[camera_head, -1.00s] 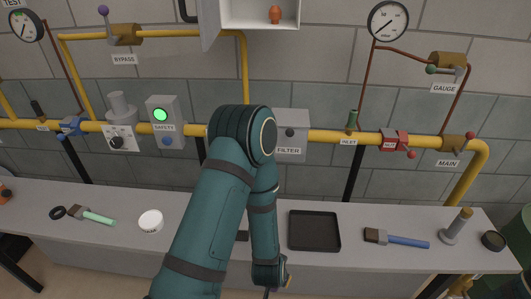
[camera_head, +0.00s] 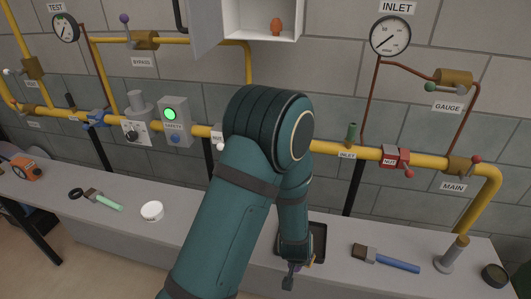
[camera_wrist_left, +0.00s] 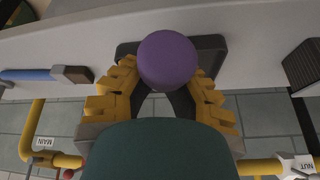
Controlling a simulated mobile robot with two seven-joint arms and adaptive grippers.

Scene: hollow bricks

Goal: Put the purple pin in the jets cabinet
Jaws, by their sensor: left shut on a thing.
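The purple pin (camera_wrist_left: 167,61) shows its round purple head in the left wrist view, between the yellow-padded fingers of my left gripper (camera_wrist_left: 165,85). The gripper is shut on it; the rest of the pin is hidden. In the head view my left gripper (camera_head: 291,275) hangs at the bottom, by the front of the dark tray (camera_head: 322,240). My own arm covers part of that tray. An open white wall cabinet (camera_head: 233,25) is at the top, with an orange object (camera_head: 276,27) inside; no label on it is visible. My right gripper is not in view.
On the bench (camera_head: 205,225) are a blue-handled brush (camera_head: 390,259), a metal stand (camera_head: 452,255), a white round tub (camera_head: 152,211) and a green-handled brush (camera_head: 103,200). Yellow pipe (camera_head: 340,149) with valves and gauges runs along the wall behind, below the cabinet.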

